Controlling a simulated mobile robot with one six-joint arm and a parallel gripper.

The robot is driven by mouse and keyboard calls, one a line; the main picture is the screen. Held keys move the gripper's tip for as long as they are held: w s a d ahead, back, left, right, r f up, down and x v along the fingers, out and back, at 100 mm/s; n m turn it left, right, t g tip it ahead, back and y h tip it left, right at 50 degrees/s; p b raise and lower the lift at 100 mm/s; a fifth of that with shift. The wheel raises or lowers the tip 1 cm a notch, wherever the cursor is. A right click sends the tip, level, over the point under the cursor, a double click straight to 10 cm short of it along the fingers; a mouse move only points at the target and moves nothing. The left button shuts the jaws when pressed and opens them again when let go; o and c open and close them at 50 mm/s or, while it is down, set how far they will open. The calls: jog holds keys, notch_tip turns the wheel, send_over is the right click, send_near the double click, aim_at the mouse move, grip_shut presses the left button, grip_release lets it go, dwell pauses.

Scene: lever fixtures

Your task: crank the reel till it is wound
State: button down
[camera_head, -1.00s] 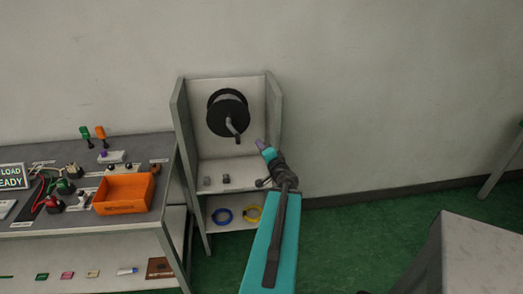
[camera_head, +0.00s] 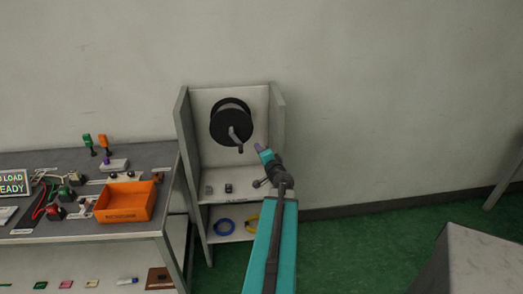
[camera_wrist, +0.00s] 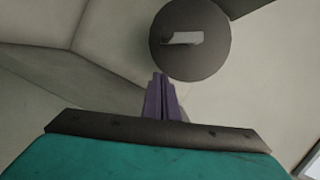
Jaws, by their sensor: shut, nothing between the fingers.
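The black reel (camera_head: 230,120) is mounted on the back panel of a grey shelf unit. Its grey crank handle (camera_head: 236,140) points down and slightly right from the hub. In the wrist view, the reel's round dark face (camera_wrist: 190,55) is ahead, with a pale grey crank piece (camera_wrist: 183,39) across it. My gripper (camera_head: 259,148) is to the right of the crank and apart from it. In the wrist view, my purple fingers (camera_wrist: 158,78) are together and empty, overlapping the reel's lower left edge in the picture.
The shelf unit's right side wall (camera_head: 277,130) stands close to my gripper. Small dark blocks (camera_head: 228,188) sit on its shelf, with a blue ring (camera_head: 224,225) below. A workbench at left holds an orange bin (camera_head: 125,201). A pale table (camera_head: 480,262) is at lower right.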

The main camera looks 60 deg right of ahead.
jog(key=shift+w+f+p, duration=0.25)
jog(key=shift+w+p, duration=0.15)
jog(key=shift+w, duration=0.5)
jog(key=shift+w+f+p, duration=0.3)
jog(key=shift+w+p, duration=0.15)
jog(key=shift+w, duration=0.5)
jog(key=shift+w+f+p, duration=0.25)
jog(key=shift+w+p, duration=0.15)
jog(key=shift+w, duration=0.5)
jog(key=shift+f, duration=0.1)
jog(key=shift+a+b, duration=0.1)
jog(key=shift+b, duration=0.3)
jog(key=shift+f+b, duration=0.2)
jog(key=shift+b, duration=0.3)
